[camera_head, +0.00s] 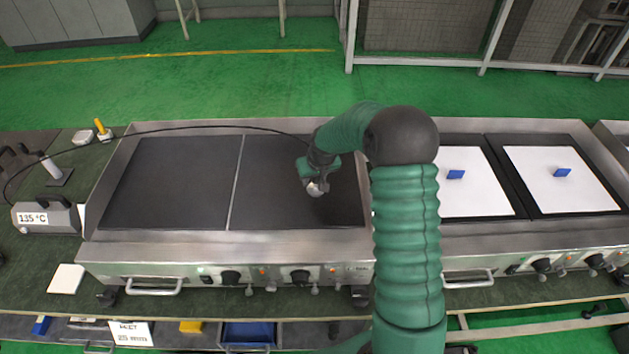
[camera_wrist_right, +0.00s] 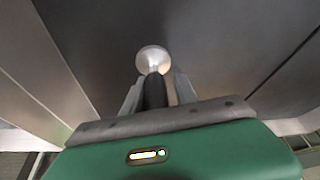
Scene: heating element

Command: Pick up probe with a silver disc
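The probe's silver disc (camera_wrist_right: 152,60) shows in the right wrist view at the end of a dark handle (camera_wrist_right: 155,92). My right gripper (camera_wrist_right: 154,85) has its fingers on both sides of that handle and is shut on it. In the head view, my right gripper (camera_head: 312,182) is over the right dark plate of the left griddle (camera_head: 172,185), with the silver disc (camera_head: 318,188) just below it. I cannot tell whether the disc touches the plate. A black cable (camera_head: 210,127) runs from the gripper area toward the meter reading 135 °C (camera_head: 45,217). My left gripper is not in view.
A second griddle on the right carries white sheets (camera_head: 560,180) with blue handles (camera_head: 562,172). A yellow-handled tool (camera_head: 100,127) stands at the back left. A white square (camera_head: 66,279) lies at the front left. The left griddle plate is bare.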

